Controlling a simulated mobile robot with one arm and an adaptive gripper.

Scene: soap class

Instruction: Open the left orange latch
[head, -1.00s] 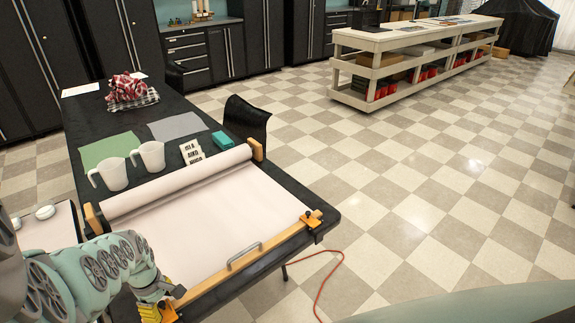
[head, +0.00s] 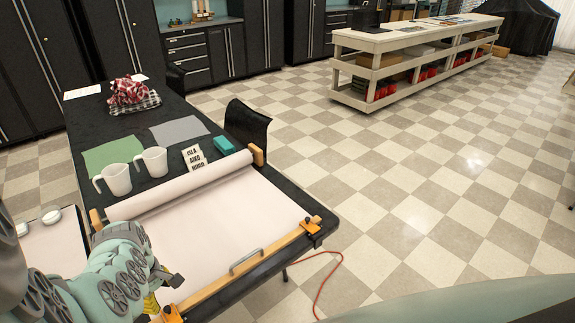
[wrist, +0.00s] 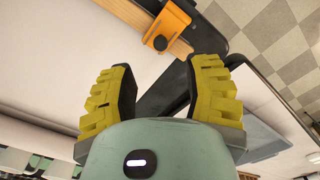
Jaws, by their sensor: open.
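The left orange latch (head: 169,314) is at the near-left end of the wooden bar, at the bottom of the head view. It also shows in the wrist view (wrist: 172,24), with a dark round knob, just beyond my fingertips. My gripper (head: 161,291) is beside and just above this end of the bar. In the wrist view my gripper (wrist: 163,75) has its two yellow fingers spread, with nothing between them. A gap shows between the fingertips and the latch. I cannot tell from these frames whether the latch is open.
The right orange latch (head: 312,226) is at the bar's far end. A grey handle (head: 246,261) sits mid-bar. White paper from a roll (head: 180,190) covers the near tabletop. Two white mugs (head: 116,179) and a teal block (head: 223,143) stand behind the roll.

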